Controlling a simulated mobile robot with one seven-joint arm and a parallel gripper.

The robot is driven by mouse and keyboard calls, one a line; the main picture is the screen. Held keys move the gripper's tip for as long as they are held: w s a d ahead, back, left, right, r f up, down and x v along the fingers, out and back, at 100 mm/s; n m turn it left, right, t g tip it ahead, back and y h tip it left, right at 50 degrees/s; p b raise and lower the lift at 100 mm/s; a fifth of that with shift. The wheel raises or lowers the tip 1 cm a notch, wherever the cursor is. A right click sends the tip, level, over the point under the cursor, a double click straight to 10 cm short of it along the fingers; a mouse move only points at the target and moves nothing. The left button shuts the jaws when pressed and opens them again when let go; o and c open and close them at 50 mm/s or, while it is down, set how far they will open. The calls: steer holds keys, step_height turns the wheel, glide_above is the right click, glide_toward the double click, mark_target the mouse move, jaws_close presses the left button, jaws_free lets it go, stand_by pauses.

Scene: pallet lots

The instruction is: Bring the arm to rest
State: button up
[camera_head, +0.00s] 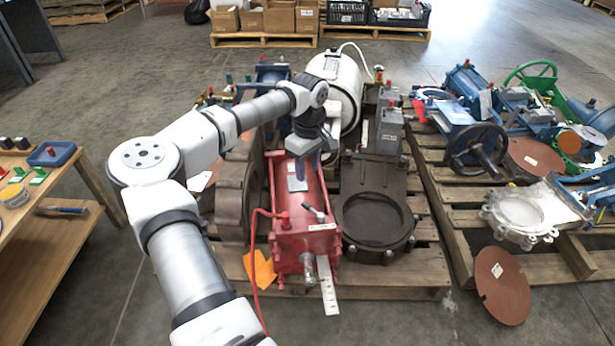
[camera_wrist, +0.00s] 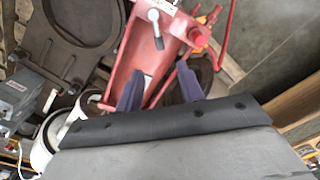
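My arm reaches from the bottom of the head view over the near pallet. My gripper (camera_head: 315,158) hangs at its end, just above a red actuator (camera_head: 308,225) with a red hose. In the wrist view the two dark fingers of my gripper (camera_wrist: 160,86) stand apart, with nothing seen held between them. The red body of the actuator (camera_wrist: 150,50) shows behind and between the fingers. I cannot tell how small the gap to it is.
The near pallet (camera_head: 405,288) also bears a dark round valve (camera_head: 375,222) and a white cylinder (camera_head: 338,85). A second pallet (camera_head: 462,238) with blue and green valves stands at right. A wooden bench (camera_head: 85,190) stands at left. Boxes (camera_head: 280,18) are at the back; grey floor lies between.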

steer(key=shift+r, duration=0.55)
